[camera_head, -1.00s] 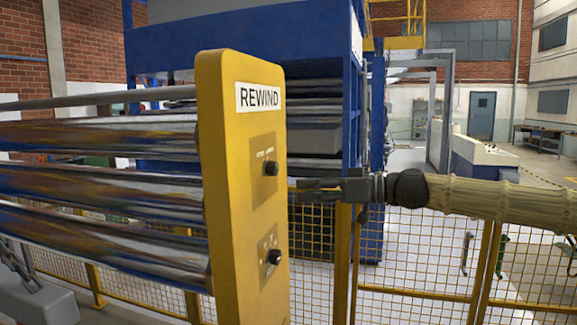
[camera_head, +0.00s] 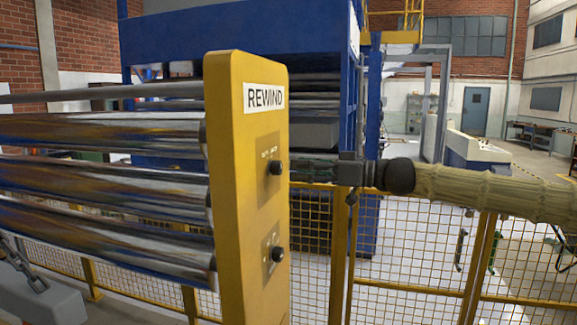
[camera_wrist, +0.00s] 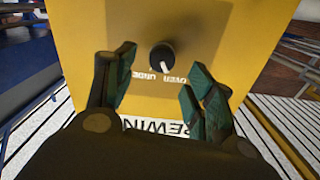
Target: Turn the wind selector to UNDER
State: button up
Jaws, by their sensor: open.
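The upper black selector knob (camera_head: 277,168) sits on the front face of the yellow REWIND post. In the wrist view the knob (camera_wrist: 162,57) appears upside down, with the UNDER label (camera_wrist: 147,77) at its lower left and the OVER label (camera_wrist: 176,80) at its lower right. A pale mark shows on the knob's lower side; I cannot tell exactly which label it faces. My gripper (camera_head: 310,170) is level with the knob in the head view. In the wrist view my gripper (camera_wrist: 160,63) is open, with green fingers either side of the knob and gaps between.
A second black knob (camera_head: 278,254) sits lower on the yellow post (camera_head: 240,200). Shiny rollers (camera_head: 110,190) run left from the post. A yellow mesh fence (camera_head: 410,255) stands behind my arm. A REWIND sign (camera_head: 265,97) is above the upper knob.

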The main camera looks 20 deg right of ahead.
aim_at(282, 168)
jog(key=x, duration=0.3)
jog(key=shift+s+a+r+p, duration=0.1)
jog(key=shift+s+a+p, duration=0.05)
jog(key=shift+p, duration=0.25)
jog(key=shift+w+a, duration=0.4)
jog(key=shift+w, duration=0.15)
jog(key=shift+a+p, duration=0.3)
jog(key=shift+d, duration=0.15)
jog(key=c, duration=1)
